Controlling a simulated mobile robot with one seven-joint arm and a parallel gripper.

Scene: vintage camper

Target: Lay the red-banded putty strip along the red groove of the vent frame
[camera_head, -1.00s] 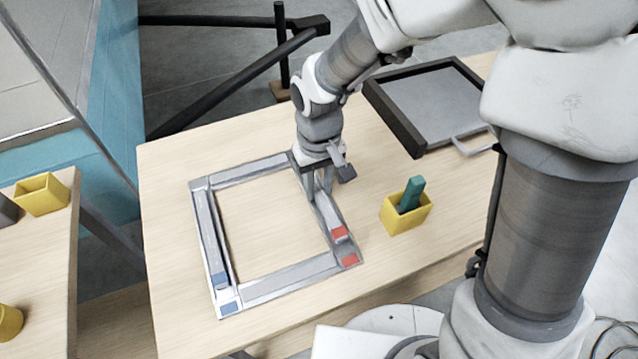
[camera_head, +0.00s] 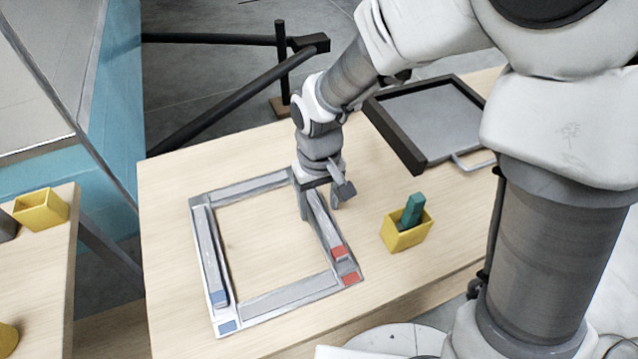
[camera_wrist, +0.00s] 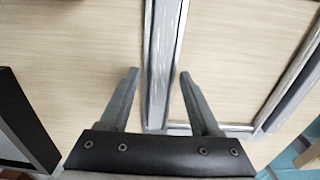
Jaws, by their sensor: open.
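The vent frame (camera_head: 270,301) lies flat on the light wooden table. Its right side bears a red mark (camera_head: 350,279) at the near corner. The red-banded putty strip (camera_head: 325,228), grey with a red end, lies lengthwise along that side, red end toward the red mark. I cannot tell if it is fully seated in the groove. My gripper (camera_head: 319,209) is open and low over the strip's far part. In the wrist view, my gripper's fingers (camera_wrist: 158,73) stand apart on either side of the strip (camera_wrist: 163,45), with gaps visible.
A blue-banded strip (camera_head: 208,250) lies along the frame's left side. A yellow bin (camera_head: 405,238) holding a teal block (camera_head: 413,208) stands right of the frame. A dark-edged tray with a handle (camera_head: 430,112) lies at the back right. The table inside the frame is clear.

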